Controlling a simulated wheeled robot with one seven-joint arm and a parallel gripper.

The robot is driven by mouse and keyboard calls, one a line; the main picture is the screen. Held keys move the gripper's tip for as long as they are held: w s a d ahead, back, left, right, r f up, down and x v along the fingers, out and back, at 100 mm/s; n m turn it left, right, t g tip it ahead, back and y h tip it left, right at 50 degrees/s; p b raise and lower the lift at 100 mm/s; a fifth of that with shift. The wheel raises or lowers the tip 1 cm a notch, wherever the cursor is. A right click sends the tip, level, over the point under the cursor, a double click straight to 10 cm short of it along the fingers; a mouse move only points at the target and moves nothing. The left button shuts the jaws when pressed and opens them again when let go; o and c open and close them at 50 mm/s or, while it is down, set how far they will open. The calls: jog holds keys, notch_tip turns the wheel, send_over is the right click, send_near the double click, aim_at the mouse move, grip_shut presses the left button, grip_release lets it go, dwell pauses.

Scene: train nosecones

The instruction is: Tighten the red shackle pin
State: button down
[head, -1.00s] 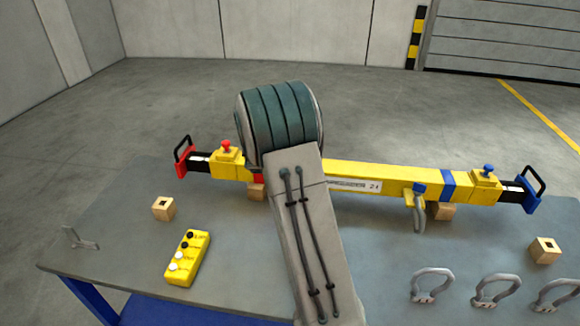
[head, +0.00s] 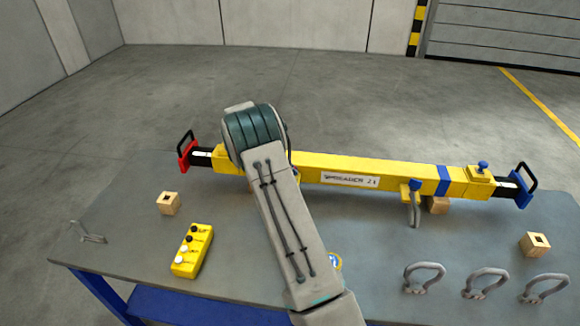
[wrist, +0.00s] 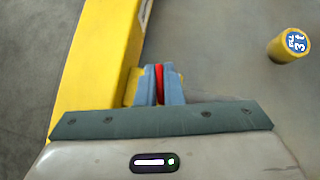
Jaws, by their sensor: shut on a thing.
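The yellow spreader beam (head: 410,177) lies across the table, with a red end handle (head: 187,152) at left and a blue one at right. In the wrist view, my gripper (wrist: 158,84) is beside the beam (wrist: 92,75), its two grey-blue fingers shut on a narrow red part, the red shackle pin (wrist: 159,78). Only a sliver of the pin shows between the fingers. I cannot see its threads or a shackle on it. In the head view, my arm hides the gripper and the pin. A grey shackle (head: 415,208) hangs at the blue pin (head: 411,186) on the right.
A yellow cylinder (wrist: 289,47) labelled 3 t stands to the right in the wrist view. A yellow button box (head: 192,251), several loose grey shackles (head: 424,277) and wooden blocks (head: 169,204) are on the table (head: 120,240). Table between box and beam is mostly clear.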

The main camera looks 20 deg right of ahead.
jog(key=shift+w+d+r+m+g+y, duration=0.1)
jog(key=shift+m+g+y, duration=0.1)
jog(key=shift+m+g, duration=0.35)
jog(key=shift+r+m+g+y, duration=0.1)
jog(key=shift+m+g+y, duration=0.2)
jog(key=shift+m, duration=0.45)
jog(key=shift+r, duration=0.1)
jog(key=c, duration=1.6)
grip_release()
jog(key=shift+o, duration=0.2)
jog(key=shift+g, duration=0.25)
jog(key=b+v, duration=0.1)
jog(key=v, duration=1.2)
jog(key=shift+a+r, duration=0.15)
jog(key=shift+a, duration=0.15)
jog(key=shift+w, duration=0.1)
